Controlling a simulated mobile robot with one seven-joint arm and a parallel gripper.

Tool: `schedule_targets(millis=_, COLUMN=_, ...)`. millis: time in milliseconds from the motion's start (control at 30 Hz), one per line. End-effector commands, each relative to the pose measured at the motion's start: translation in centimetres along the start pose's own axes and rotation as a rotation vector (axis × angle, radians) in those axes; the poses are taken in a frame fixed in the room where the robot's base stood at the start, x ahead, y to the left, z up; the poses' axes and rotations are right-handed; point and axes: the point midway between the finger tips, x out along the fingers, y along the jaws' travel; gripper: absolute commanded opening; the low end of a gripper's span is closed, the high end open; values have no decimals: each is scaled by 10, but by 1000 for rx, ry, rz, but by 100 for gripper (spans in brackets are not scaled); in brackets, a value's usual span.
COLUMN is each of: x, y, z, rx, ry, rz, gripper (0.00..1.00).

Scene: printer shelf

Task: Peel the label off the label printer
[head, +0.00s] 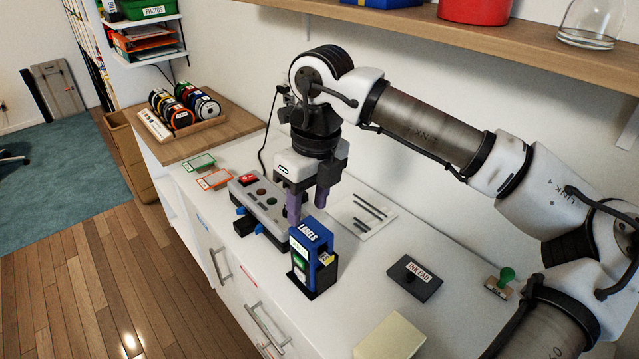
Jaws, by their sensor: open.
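A blue label printer marked LABELS (313,238) stands in a black base on the white counter, near its front edge. A small pale-yellow tab, which looks like the label (326,259), shows at its right side; how far it sticks out is hard to tell. My gripper (307,207) points down just behind and above the printer in the picture. Its two purple fingers are apart, with nothing seen between them.
A grey device with a red button (249,180) stands close left of the printer. A card with dark strips (362,216) lies behind. An ink pad (415,279), a green-handled stamp (503,280) and a cream block (392,337) are to the right. A wooden shelf (480,42) overhangs the counter.

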Motion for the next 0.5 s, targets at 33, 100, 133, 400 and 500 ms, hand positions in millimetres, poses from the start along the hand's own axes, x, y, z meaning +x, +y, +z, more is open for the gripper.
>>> schedule_targets(millis=33, x=-4, y=-12, z=-9, rx=37, ry=25, rz=-33, gripper=45)
schedule_targets(millis=100, x=-6, y=-24, z=-18, rx=69, ry=49, rz=-63, gripper=45)
schedule_targets(millis=133, x=-6, y=-26, z=-20, rx=77, ry=57, rz=-72, gripper=45)
schedule_targets(millis=400, x=18, y=-32, z=-26, rx=88, ry=69, rz=-80, gripper=45)
schedule_targets(millis=500, x=37, y=-33, z=-27, rx=87, ry=68, rz=-78, gripper=45)
